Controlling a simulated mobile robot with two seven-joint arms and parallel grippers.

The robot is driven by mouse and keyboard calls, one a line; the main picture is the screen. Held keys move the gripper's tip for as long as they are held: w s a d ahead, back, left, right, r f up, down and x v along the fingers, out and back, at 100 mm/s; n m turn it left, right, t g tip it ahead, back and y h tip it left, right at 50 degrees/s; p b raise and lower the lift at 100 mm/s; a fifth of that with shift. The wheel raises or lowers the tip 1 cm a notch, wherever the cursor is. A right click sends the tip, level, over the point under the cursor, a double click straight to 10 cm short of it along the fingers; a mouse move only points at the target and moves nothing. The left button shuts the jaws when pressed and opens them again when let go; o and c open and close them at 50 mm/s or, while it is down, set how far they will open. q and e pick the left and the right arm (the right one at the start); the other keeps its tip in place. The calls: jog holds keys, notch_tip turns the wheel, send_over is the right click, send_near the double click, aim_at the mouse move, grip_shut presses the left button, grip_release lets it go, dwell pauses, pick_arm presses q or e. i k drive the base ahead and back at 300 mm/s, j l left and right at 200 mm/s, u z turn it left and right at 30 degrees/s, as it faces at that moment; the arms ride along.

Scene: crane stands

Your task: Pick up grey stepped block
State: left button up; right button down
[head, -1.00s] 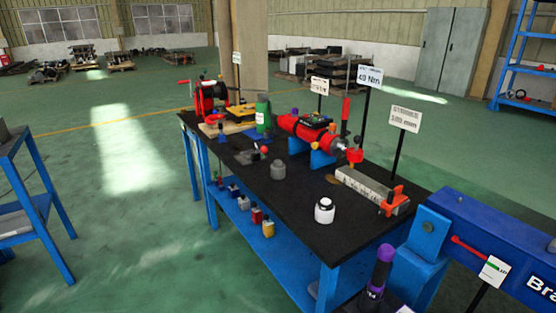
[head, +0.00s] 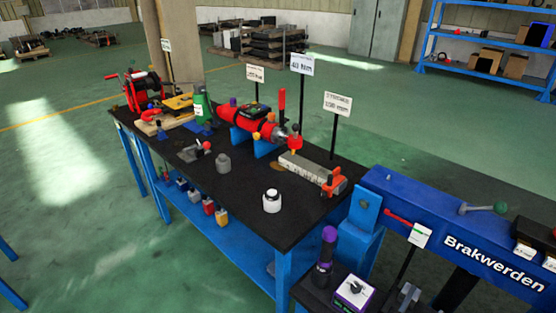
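A small grey piece (head: 408,297) at the bottom edge of the head view, beside a white and purple box, may be the grey stepped block; it is partly cut off and its shape is hard to tell. A long grey bar (head: 303,168) with an orange clamp (head: 335,182) at its end lies on the black-topped table (head: 235,215). A small grey block with a knob (head: 223,163) stands on the same table. Neither of my grippers is in view.
A blue beam marked "Brakwerden" (head: 440,220) runs along the right. A purple-topped dark cylinder (head: 325,258) and a white and purple box (head: 352,291) stand in front of it. A red cylinder (head: 262,122) and sign posts rise from the table. Green floor is open at left.

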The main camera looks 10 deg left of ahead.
aim_at(224, 162)
jog(key=i+j+z, duration=0.15)
jog(key=j+z, duration=0.3)
jog(key=j, duration=0.15)
jog(key=i+j+z, duration=0.1)
jog(key=j+z, duration=0.35)
jog(key=j, duration=0.15)
jog(key=j+z, duration=0.45)
jog(key=j, duration=0.15)
